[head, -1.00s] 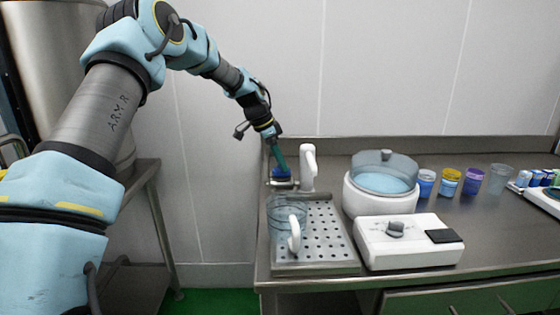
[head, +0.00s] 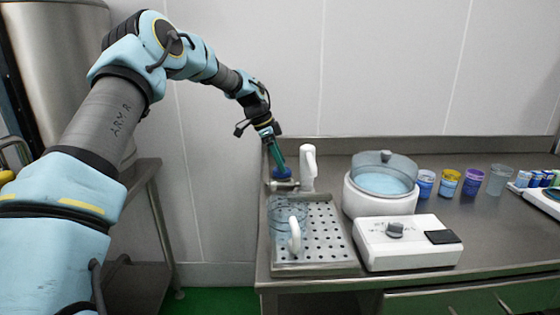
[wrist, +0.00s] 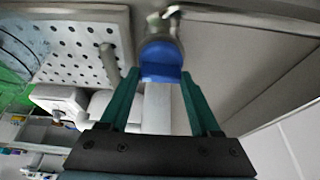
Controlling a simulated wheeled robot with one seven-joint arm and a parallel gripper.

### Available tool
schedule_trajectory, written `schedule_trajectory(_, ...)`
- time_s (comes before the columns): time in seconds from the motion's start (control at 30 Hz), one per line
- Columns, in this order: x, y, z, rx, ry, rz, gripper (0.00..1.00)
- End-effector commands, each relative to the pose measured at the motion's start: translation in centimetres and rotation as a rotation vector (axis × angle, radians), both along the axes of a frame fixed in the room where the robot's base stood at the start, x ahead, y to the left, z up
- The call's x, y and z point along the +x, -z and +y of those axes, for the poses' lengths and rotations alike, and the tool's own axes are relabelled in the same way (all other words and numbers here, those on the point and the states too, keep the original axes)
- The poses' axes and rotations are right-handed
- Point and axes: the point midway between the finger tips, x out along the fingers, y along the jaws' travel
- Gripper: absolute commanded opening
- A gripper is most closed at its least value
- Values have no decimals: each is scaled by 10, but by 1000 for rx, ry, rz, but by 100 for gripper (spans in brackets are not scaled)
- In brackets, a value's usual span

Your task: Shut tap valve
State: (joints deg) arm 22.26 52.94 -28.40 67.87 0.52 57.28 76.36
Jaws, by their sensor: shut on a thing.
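The tap valve has a blue handle (head: 282,173) on a metal tap (head: 284,185) at the back left of the counter. The handle also shows in the wrist view (wrist: 161,62), below the metal fitting. My gripper (head: 277,156) reaches down to the handle from the upper left. In the wrist view its green fingers (wrist: 160,88) lie on either side of the blue handle, and it is shut on it. A clear jug (head: 286,212) with a white handle stands on the drip tray, in front of the tap. The tap's inside and any flow cannot be made out.
A white upright post (head: 308,168) stands close to the right of the tap. The perforated drip tray (head: 330,238) lies in front. A round vessel with a clear lid (head: 382,185), a white control box (head: 408,241) and several cups stand to the right. The wall is close behind.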

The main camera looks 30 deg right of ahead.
Motion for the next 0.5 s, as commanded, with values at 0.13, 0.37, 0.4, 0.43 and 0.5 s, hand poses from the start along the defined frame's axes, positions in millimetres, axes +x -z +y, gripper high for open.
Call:
schedule_trajectory(0.13,0,0,0,0,1,-2,75)
schedule_trajectory(0.37,0,0,0,1,1,-1,94)
schedule_trajectory(0.4,0,0,0,1,0,0,94)
schedule_trajectory(0.43,0,0,0,1,0,0,94)
schedule_trajectory(0.5,0,0,0,0,0,0,94)
